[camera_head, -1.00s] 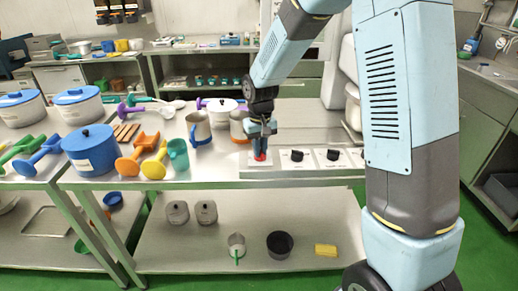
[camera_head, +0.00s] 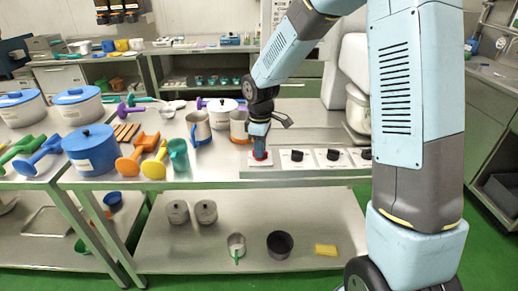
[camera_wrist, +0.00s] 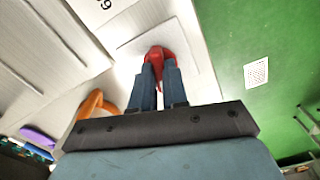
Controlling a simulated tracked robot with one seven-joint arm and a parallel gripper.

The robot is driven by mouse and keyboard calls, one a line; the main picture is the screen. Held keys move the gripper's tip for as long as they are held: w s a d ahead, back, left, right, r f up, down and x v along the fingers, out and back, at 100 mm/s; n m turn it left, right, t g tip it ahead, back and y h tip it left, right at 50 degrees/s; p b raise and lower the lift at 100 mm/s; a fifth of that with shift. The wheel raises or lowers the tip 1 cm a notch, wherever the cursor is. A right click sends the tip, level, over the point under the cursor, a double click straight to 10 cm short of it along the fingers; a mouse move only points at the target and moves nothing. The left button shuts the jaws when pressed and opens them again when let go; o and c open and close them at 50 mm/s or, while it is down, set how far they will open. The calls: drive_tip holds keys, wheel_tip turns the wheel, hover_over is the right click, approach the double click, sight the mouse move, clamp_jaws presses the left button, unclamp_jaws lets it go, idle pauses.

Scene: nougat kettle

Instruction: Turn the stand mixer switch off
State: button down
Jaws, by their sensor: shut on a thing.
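A red switch knob (camera_head: 261,156) sits on a white plate at the left end of a switch panel on the metal table. My gripper (camera_head: 260,144) points down at it from above. The wrist view shows the red knob (camera_wrist: 157,52) between the two blue fingertips (camera_wrist: 157,72), which are shut on it. The fingers hide part of the knob, and I cannot read any marking of its position. The pale stand mixer (camera_head: 353,72) stands behind the panel, partly hidden by my arm.
Several black knobs (camera_head: 297,155) sit in a row to the right of the red one. Metal jugs (camera_head: 199,128), a teal cup (camera_head: 179,157) and a blue pot (camera_head: 90,150) stand to the left. The table behind the panel is mostly clear.

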drive_tip(key=shift+n, duration=1.6)
drive_tip(key=shift+w, duration=0.1)
drive_tip(key=c, duration=1.1)
unclamp_jaws()
drive_tip(key=shift+c, duration=0.2)
drive_tip(key=shift+r, duration=0.1)
wheel_tip(320, 180, up, 14)
drive_tip(key=shift+f, duration=0.25)
drive_tip(key=shift+d, duration=0.1)
